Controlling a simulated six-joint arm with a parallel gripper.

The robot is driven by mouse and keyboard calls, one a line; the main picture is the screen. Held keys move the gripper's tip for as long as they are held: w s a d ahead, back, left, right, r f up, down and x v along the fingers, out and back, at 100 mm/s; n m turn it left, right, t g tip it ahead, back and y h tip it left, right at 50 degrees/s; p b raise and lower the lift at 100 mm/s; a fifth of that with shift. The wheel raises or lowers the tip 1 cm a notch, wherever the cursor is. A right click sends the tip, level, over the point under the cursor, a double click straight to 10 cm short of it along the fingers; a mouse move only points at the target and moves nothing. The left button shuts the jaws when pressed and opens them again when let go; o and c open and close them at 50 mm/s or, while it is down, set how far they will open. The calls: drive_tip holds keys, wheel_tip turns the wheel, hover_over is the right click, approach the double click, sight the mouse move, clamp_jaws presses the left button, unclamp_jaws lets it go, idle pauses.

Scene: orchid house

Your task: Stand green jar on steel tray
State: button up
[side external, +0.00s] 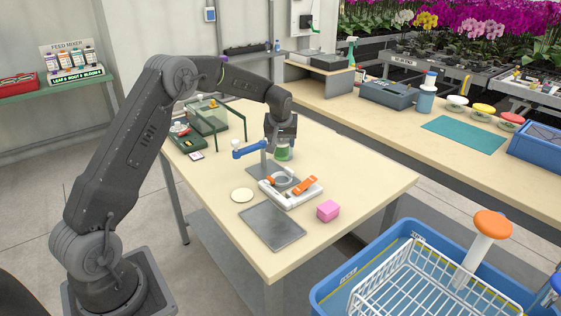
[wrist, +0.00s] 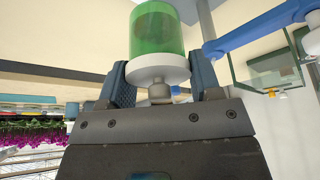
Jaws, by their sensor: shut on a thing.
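The green jar (side external: 283,155) is at my gripper (side external: 282,146), near the middle of the table in the side external view. In the wrist view, the jar (wrist: 158,30) is a see-through green cylinder with a white lid and a grey knob facing my gripper. My gripper (wrist: 163,76) is shut on the jar at its lid end, with a blue finger on each side. I cannot tell whether the jar's base touches the table. The steel tray (side external: 272,227) is a flat grey plate at the table's front, bare and apart from the jar.
A grey post with a blue arm (side external: 250,149) stands close to the left of the jar. A white holder with orange parts (side external: 291,192) lies between jar and tray. A pink box (side external: 328,210) and a cream disc (side external: 242,195) flank the tray. A glass case (side external: 207,120) stands behind left.

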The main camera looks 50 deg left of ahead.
drive_tip(key=s+d+r, duration=0.2)
drive_tip(key=s, duration=2)
hover_over(263, 213)
drive_tip(key=shift+f, duration=5.45)
drive_tip(key=shift+f, duration=0.1)
drive_tip(key=o, duration=1)
